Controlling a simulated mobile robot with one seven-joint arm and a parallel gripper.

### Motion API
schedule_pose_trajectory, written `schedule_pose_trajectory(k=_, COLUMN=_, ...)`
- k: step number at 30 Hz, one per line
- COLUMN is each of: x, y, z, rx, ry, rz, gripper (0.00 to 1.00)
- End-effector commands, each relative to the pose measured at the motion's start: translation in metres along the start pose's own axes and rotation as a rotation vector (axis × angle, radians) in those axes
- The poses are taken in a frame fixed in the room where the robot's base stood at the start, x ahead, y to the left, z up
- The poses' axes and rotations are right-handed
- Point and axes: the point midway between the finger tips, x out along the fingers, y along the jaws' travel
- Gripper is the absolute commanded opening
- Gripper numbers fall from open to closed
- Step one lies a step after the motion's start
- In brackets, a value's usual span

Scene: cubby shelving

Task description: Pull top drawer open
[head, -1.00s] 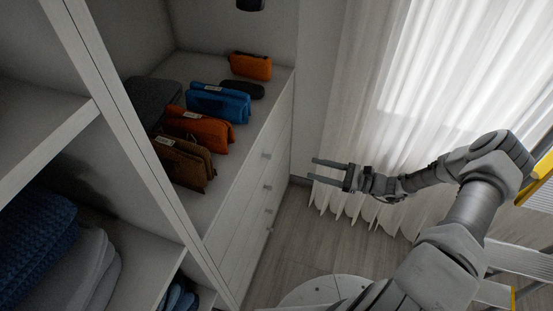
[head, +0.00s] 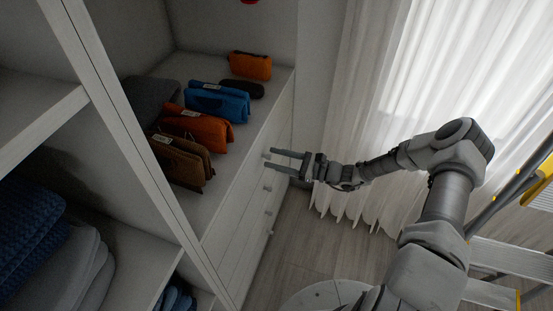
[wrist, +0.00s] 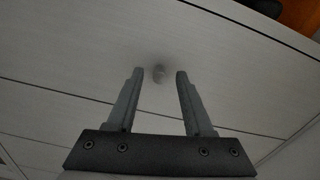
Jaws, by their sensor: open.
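The white top drawer (head: 240,172) is shut, flush with the cabinet front. Its small round knob (wrist: 158,74) shows in the wrist view between and just beyond my fingertips. My gripper (head: 269,160) is open and empty, its two fingers pointing left at the drawer front. In the wrist view my gripper (wrist: 159,80) has one finger on each side of the knob. Whether either finger touches the knob or the drawer front, I cannot tell.
Pouches in orange (head: 250,66), blue (head: 217,103) and brown (head: 183,163) stand on the cabinet top. More drawers with knobs (head: 268,212) lie below. A white curtain (head: 345,130) hangs behind my arm, and a ladder (head: 505,262) stands at right.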

Motion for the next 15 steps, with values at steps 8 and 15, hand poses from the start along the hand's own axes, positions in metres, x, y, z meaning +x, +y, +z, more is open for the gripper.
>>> schedule_pose_trajectory(k=8, x=-0.0003, y=0.0002, z=-0.0001, rx=0.000, ry=0.000, rz=0.000, gripper=0.16)
schedule_pose_trajectory(k=15, x=-0.0004, y=0.0001, z=-0.0001, rx=0.000, ry=0.000, rz=0.000, gripper=0.00)
